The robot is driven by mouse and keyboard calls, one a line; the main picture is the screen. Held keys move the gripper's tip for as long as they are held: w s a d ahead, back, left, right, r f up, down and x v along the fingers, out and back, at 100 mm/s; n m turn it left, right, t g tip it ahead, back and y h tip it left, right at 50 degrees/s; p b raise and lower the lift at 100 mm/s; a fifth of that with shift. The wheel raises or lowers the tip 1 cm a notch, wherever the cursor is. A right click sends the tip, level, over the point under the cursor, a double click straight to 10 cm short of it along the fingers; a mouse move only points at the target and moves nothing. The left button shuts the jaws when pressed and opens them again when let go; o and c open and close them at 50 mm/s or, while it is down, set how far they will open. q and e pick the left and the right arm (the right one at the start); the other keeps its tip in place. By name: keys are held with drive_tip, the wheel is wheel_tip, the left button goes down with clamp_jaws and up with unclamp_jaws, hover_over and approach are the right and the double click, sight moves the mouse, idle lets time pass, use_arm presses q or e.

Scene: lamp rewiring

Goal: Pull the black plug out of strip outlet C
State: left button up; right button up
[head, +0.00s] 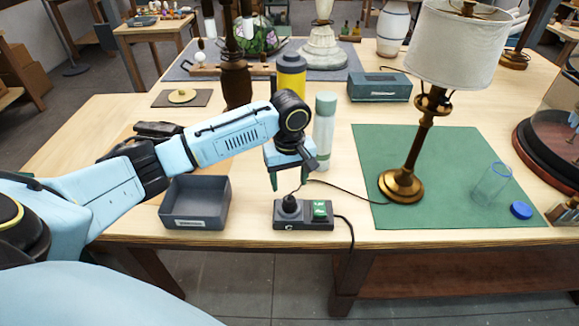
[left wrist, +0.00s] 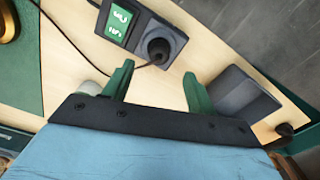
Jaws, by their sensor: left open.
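The black outlet strip (head: 304,223) lies near the table's front edge, with a letter C on its front left and a green panel on its right part. The black plug (head: 290,204) sits upright in the outlet at the strip's left end, above the C. It also shows in the left wrist view (left wrist: 158,50), on the strip (left wrist: 178,38). My left gripper (head: 288,183) is open and empty, just above the plug, pointing down. In the left wrist view the plug lies beyond the gap between the green fingers (left wrist: 157,82). My right gripper is not in view.
A grey open bin (head: 195,216) stands left of the strip. A pale green-capped bottle (head: 324,135) stands close behind my gripper. A brass lamp (head: 402,184) stands on a green mat (head: 450,205) to the right. Thin black cords run from the strip area.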

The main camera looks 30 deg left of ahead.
sight(289, 199)
use_arm(q)
wheel_tip(289, 199, down, 8)
drive_tip(key=shift+f+b, duration=0.1)
drive_tip(key=shift+b, duration=0.25)
drive_tip(key=c, duration=1.1)
drive_tip(key=shift+o, duration=0.2)
drive_tip(key=shift+r+p, duration=2.45)
drive_tip(key=shift+p, duration=0.8)
drive_tip(key=shift+f, duration=0.15)
